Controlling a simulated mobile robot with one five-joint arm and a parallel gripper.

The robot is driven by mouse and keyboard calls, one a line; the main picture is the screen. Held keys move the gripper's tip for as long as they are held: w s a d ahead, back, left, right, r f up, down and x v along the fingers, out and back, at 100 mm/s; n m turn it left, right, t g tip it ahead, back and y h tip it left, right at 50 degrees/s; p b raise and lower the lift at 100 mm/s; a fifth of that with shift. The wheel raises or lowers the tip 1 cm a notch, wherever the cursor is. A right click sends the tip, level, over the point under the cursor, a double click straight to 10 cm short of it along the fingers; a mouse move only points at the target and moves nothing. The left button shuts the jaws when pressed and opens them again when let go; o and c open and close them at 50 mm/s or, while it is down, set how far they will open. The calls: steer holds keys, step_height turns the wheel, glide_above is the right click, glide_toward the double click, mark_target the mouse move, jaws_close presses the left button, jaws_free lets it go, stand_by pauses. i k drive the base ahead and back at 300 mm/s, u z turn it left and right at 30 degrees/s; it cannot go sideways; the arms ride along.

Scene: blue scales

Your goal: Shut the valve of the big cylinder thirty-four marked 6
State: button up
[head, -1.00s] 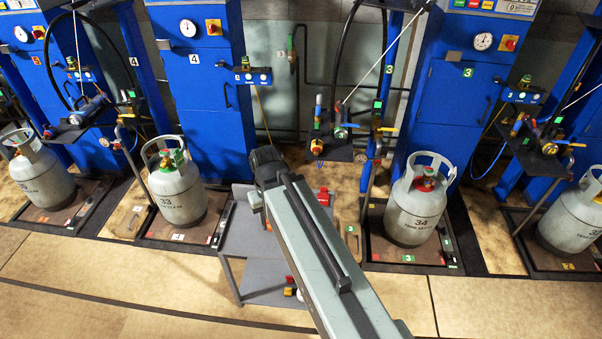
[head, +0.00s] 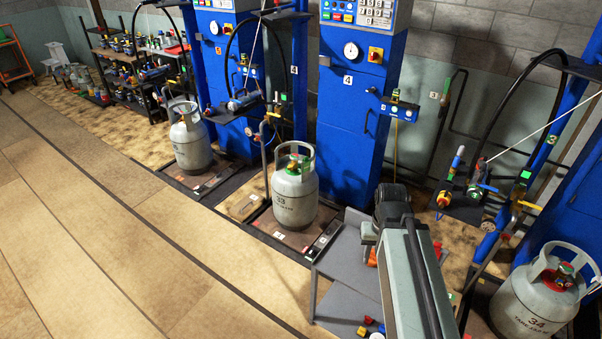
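The big grey cylinder 34 (head: 522,310) stands upright at the lower right of the head view. Its red valve top (head: 565,270) shows inside the collar, and I cannot tell whether the valve is open or shut. My gripper's fingers do not show.
A grey trolley (head: 345,300) with small coloured parts stands under my arm. Cylinder 33 (head: 293,207) and another cylinder (head: 189,140) stand on scales to the left. Blue cabinets (head: 345,130) line the wall. The floor (head: 120,250) at left is clear.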

mark_target(564, 266)
steer(key=z, duration=1.9)
steer(key=i, duration=1.2)
steer(key=u, duration=0.35)
